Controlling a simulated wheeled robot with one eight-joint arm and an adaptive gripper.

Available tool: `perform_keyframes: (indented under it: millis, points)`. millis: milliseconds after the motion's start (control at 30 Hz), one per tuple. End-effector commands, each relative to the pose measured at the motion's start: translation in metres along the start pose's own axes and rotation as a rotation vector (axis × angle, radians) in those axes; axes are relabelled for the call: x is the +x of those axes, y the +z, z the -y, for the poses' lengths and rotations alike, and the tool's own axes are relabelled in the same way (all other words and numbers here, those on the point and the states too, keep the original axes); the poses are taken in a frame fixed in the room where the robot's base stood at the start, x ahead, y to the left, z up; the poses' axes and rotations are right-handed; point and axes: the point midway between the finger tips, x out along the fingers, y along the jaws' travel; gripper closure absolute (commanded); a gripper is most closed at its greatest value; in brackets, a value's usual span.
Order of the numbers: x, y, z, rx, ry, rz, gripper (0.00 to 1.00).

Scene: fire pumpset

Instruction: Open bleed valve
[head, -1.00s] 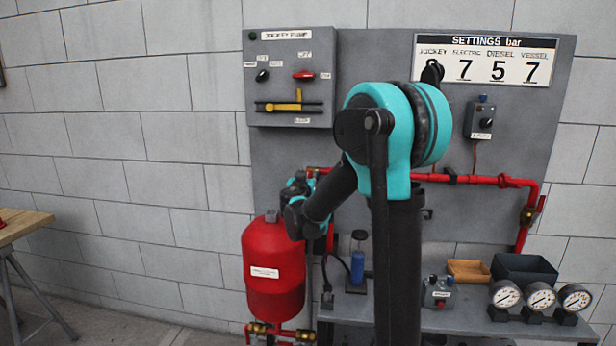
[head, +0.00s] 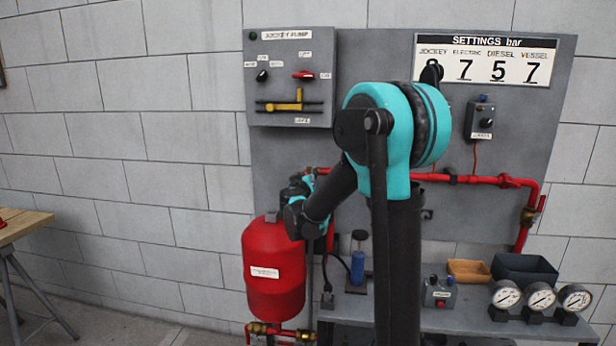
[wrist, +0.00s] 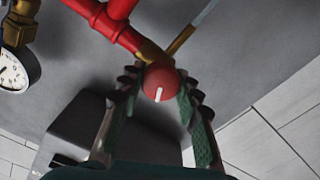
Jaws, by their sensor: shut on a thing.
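In the wrist view, a round red knob (wrist: 160,76) with a white mark sits at the end of a brass fitting on a red pipe (wrist: 112,30). It appears to be the bleed valve's handle. My gripper (wrist: 160,92) has one toothed finger on each side of the knob and is shut on it. The white mark points roughly down the picture. In the head view, my wrist is beside the top of the red vessel (head: 273,270); my fingers and the knob cannot be made out there.
A pressure gauge (wrist: 14,72) with a brass fitting is left of my gripper in the wrist view. In the head view, a red pipe (head: 480,180) runs along the grey panel. A shelf (head: 450,318) holds trays and several gauges. A wooden table (head: 20,224) stands far left.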

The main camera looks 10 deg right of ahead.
Motion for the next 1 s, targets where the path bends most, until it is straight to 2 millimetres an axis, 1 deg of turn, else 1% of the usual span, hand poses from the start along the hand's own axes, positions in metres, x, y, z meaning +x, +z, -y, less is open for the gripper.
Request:
perform_keyframes:
  millis: [1000]
  points:
    - [-0.0005, 0.0019, 0.0038, -0.963, -0.001, -0.001, 0.96]
